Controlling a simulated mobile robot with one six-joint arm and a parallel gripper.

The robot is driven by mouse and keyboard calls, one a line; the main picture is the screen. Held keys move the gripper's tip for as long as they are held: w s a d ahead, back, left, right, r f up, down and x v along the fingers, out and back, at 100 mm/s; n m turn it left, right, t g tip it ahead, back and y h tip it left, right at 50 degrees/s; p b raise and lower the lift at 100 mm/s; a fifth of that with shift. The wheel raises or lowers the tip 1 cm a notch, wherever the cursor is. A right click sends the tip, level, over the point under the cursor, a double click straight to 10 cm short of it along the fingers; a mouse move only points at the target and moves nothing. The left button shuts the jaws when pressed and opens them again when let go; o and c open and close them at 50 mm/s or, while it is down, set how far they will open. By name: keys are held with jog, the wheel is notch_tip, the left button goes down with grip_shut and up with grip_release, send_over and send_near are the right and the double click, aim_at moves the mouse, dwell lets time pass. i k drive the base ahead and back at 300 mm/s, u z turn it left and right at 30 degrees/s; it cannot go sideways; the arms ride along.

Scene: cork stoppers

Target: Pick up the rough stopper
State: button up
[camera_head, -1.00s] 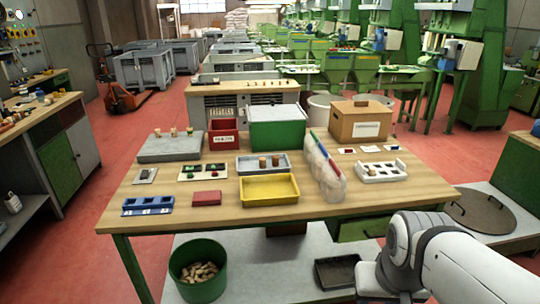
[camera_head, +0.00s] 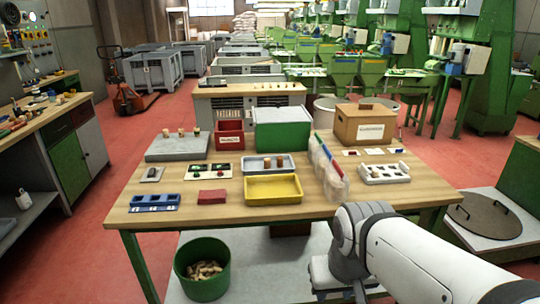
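Small cork stoppers stand in several places on the wooden table (camera_head: 225,212). Three stand on the grey slab (camera_head: 175,150) at the back left, one of them the middle stopper (camera_head: 181,132). Two brownish stoppers (camera_head: 267,163) stand in the grey tray (camera_head: 248,168). A few small pieces sit in the white holed rack (camera_head: 370,180) at the right. They are too small to tell which stopper is rough. My white arm crosses the bottom right in front of the table; my gripper is out of view.
A yellow tray (camera_head: 272,195), blue rack (camera_head: 154,207), dark red block (camera_head: 212,196), red bin (camera_head: 229,135), green box (camera_head: 281,146) and cardboard box (camera_head: 364,136) crowd the table. A green bucket of corks (camera_head: 203,284) stands below.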

aim_at(279, 159)
jog(key=z, duration=0.05)
jog(key=i, duration=1.65)
jog(key=u, duration=0.1)
